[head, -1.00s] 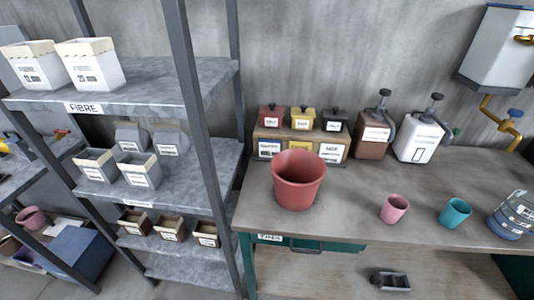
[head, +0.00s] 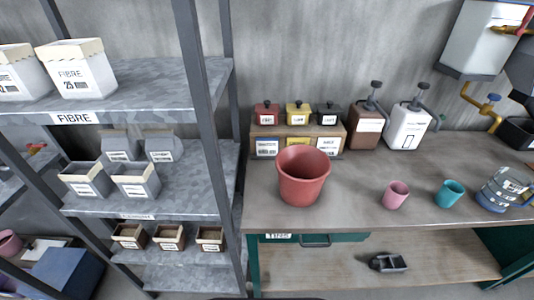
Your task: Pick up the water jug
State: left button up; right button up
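The water jug (head: 497,190) looks clear and bluish with a label and a handle on its right side. It stands upright on the workbench (head: 355,215) near the right edge of the head view. A teal cup (head: 450,194) is just left of it, and a pink cup (head: 396,195) is further left. Neither of my grippers shows in the head view.
A red bucket (head: 302,178) stands on the bench's left part. Pump containers (head: 409,127) and small labelled boxes (head: 297,115) line the back. A shelf rack (head: 75,119) with fibre boxes fills the left. A tank with a tap (head: 484,40) hangs at upper right.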

aim_at(507, 185)
jog(key=z, duration=1.9)
jog(key=i+l+u, duration=0.2)
jog(key=k+l, duration=0.05)
jog(key=k, duration=0.05)
